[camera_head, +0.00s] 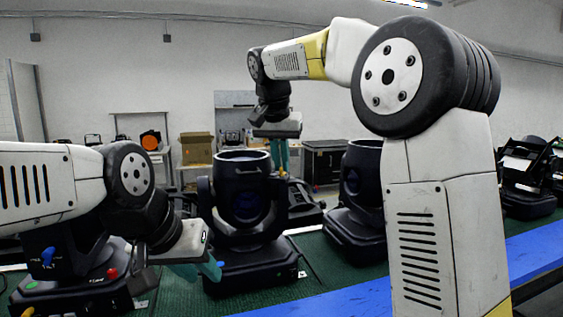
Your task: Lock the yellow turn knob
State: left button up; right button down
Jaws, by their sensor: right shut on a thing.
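A black stage light (245,205) stands upright on its base in the middle of the green surface. My right gripper (281,168), with teal fingers pointing down, is just behind and right of this light's head. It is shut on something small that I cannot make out.
A left light base (75,285) has blue (47,256), red (112,273) and green knobs, partly behind my left arm. Another stage light (360,205) stands right of the middle one, partly behind my right arm. A blue strip (345,303) runs along the table's front edge.

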jog(key=n, duration=0.1)
jog(key=n+y, duration=0.1)
jog(key=n, duration=0.1)
jog(key=n+y, duration=0.1)
jog(key=shift+d+n, duration=0.25)
jog(key=shift+n, duration=0.05)
jog(key=n, duration=0.2)
jog(key=n+y, duration=0.1)
jog(key=n, duration=0.1)
jog(key=shift+w+d+y, duration=0.1)
jog(key=shift+y, duration=0.2)
jog(key=n, duration=0.2)
jog(key=n+g+y, duration=0.1)
jog(key=n, duration=0.1)
jog(key=shift+w+d+n+g, duration=0.1)
jog(key=shift+n+g, duration=0.2)
jog(key=shift+n, duration=0.1)
jog(key=shift+n+g+y, duration=0.5)
jog(key=shift+n+g, duration=0.2)
jog(key=shift+n, duration=1.2)
jog(key=shift+w, duration=0.1)
jog(key=c, duration=1.5)
grip_release()
jog(key=shift+c, duration=0.2)
